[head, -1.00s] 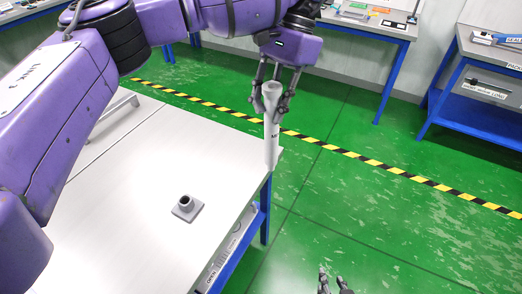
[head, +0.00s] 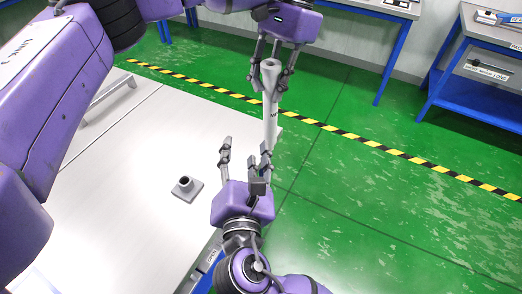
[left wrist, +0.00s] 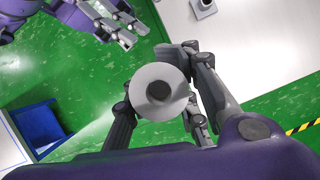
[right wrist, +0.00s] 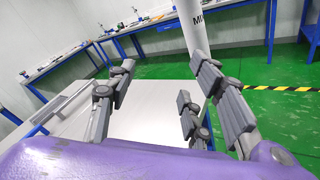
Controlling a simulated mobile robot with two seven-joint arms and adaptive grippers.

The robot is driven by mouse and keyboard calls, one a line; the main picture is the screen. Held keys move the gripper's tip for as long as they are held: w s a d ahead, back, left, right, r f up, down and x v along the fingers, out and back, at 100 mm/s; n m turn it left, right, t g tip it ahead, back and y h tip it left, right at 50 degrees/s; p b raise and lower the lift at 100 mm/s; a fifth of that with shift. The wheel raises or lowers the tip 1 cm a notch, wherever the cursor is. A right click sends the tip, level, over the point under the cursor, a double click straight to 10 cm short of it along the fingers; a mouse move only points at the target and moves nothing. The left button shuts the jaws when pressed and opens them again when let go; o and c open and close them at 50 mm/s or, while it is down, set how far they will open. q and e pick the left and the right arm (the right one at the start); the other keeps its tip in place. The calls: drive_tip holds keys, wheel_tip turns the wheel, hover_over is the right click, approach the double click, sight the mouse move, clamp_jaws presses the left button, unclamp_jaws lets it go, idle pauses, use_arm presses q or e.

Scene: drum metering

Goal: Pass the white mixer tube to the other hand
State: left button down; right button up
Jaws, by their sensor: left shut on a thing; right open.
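The white mixer tube (head: 270,108) hangs upright in my left gripper (head: 269,75), which is shut on its upper part. In the left wrist view the tube (left wrist: 171,72) shows end-on, with a dark round opening between the fingers. My right gripper (head: 246,148) is open and empty below, its fingers pointing up. Its right-hand finger overlaps the tube's lower end in the head view; I cannot tell whether they touch. In the right wrist view the tube (right wrist: 192,26) stands beyond the right-hand fingers, not between the jaws. The right gripper also shows in the left wrist view (left wrist: 122,28).
A grey block with a dark-topped round fitting (head: 187,188) sits on the white table (head: 120,215). Green floor with a yellow-black strip (head: 350,142) lies to the right. A blue-framed bench (head: 475,90) stands at the far right.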

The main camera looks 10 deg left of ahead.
sight(267, 117)
drive_tip(key=d+r+n+t+h, duration=0.1)
drive_tip(key=d+r+n+h, duration=0.15)
drive_tip(key=d+n, duration=0.2)
drive_tip(key=shift+h, duration=0.25)
drive_tip(key=w, duration=1.1)
drive_tip(key=shift+f, duration=0.15)
use_arm(q)
drive_tip(key=shift+d, duration=0.1)
use_arm(e)
drive_tip(key=shift+a, duration=0.1)
clamp_jaws()
use_arm(q)
drive_tip(key=c, duration=1.3)
unclamp_jaws()
drive_tip(key=shift+o, duration=0.2)
drive_tip(key=v, duration=1.2)
